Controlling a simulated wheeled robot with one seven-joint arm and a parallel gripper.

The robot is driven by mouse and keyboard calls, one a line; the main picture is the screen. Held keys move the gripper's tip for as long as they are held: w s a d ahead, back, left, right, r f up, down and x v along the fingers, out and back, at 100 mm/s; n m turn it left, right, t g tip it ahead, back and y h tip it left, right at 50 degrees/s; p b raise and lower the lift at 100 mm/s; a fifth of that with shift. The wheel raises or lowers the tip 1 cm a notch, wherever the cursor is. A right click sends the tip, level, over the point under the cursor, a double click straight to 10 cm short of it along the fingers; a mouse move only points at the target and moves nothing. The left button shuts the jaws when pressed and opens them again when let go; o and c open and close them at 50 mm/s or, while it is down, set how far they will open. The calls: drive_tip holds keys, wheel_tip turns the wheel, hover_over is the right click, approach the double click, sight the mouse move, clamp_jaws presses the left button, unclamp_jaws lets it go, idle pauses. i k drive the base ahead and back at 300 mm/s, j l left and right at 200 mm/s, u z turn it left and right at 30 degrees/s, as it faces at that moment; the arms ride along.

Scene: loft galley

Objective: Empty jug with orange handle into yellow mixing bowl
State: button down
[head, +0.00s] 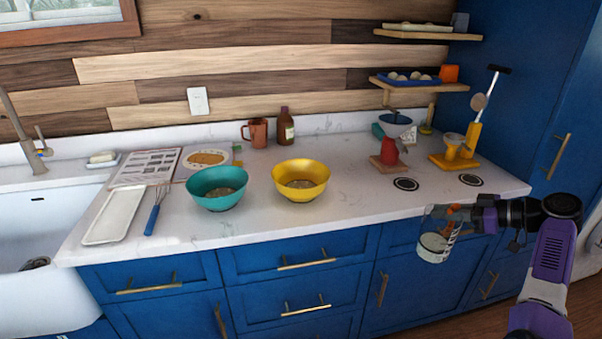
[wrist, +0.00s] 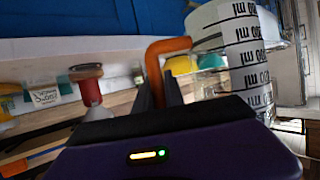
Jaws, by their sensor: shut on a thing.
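A clear jug (head: 437,240) with an orange handle (head: 455,214) hangs in front of the counter's right part, over the cabinet fronts. Pale contents lie low in it. My gripper (head: 468,213) is shut on the orange handle. In the wrist view the handle (wrist: 167,48) sits between my fingers and the jug's marked wall (wrist: 245,55) is at the right. The yellow mixing bowl (head: 301,182) stands on the counter, left of the jug and apart from it. Some contents show inside the bowl. It appears blurred behind the handle in the wrist view (wrist: 183,66).
A teal bowl (head: 217,189) stands just left of the yellow bowl. A red object (head: 389,152) on a board and a yellow stand (head: 458,152) are at the right.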

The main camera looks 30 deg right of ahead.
sight(300, 179)
drive_tip(key=i, duration=1.5)
